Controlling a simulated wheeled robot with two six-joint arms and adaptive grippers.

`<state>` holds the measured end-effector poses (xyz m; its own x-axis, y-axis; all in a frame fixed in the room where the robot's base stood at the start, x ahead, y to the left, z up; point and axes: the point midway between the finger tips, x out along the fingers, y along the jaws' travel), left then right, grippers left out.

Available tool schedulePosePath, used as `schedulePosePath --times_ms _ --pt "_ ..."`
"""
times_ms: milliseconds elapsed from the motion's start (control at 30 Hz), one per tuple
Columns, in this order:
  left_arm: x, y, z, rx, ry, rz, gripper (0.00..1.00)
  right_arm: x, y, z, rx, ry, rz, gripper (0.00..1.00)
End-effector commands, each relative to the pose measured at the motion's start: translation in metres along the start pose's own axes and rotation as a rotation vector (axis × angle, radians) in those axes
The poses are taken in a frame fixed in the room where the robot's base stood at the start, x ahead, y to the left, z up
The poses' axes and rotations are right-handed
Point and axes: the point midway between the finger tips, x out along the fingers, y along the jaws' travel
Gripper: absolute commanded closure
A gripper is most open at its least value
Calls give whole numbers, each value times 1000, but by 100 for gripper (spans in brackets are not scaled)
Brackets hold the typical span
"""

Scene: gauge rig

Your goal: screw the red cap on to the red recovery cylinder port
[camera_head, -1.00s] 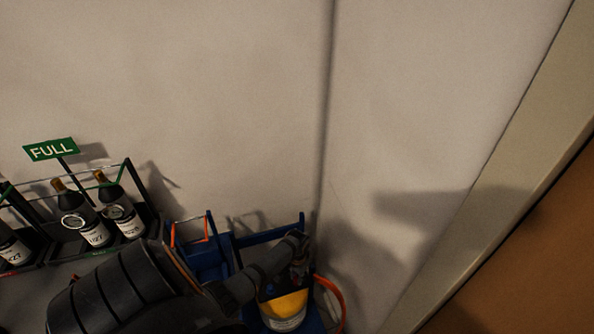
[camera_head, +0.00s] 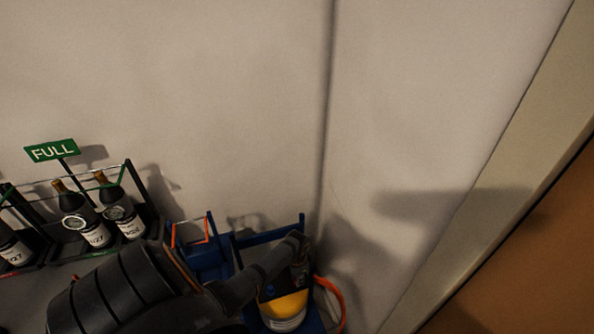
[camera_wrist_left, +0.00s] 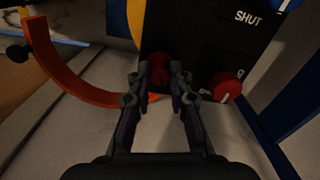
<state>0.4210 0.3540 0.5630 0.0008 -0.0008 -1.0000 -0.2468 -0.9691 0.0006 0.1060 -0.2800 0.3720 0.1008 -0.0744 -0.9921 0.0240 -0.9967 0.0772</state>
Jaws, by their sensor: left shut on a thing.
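My left gripper (camera_wrist_left: 155,88) is shut on the red cap (camera_wrist_left: 158,69), a dark red round piece between its fingertips, at the lower edge of a black panel in the left wrist view. The red port is not separately visible; the cap and fingers cover that spot, so I cannot tell how far the cap is seated. In the head view my left arm reaches from the lower left, and the left gripper (camera_head: 299,277) is above the yellow and white cylinder (camera_head: 285,306). Its fingertips are dark and small there. My right gripper is not seen.
A red knob (camera_wrist_left: 226,88) sits right of the fingers on the black panel (camera_wrist_left: 205,45), marked SHUT. An orange-red hose (camera_wrist_left: 70,90) curves at left. Blue frame bars (camera_head: 270,233) surround the cylinder. A rack of dark bottles (camera_head: 95,234) with a FULL sign stands left.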

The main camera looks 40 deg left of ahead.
Motion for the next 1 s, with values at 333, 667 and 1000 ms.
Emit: schedulePosePath --times_ms 333,667,1000 --pt "0 0 0 173 -1 0 95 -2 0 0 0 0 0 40" --pt "0 0 0 533 -1 -1 95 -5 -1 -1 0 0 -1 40" --pt "0 -1 0 626 -1 -2 95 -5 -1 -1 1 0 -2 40"
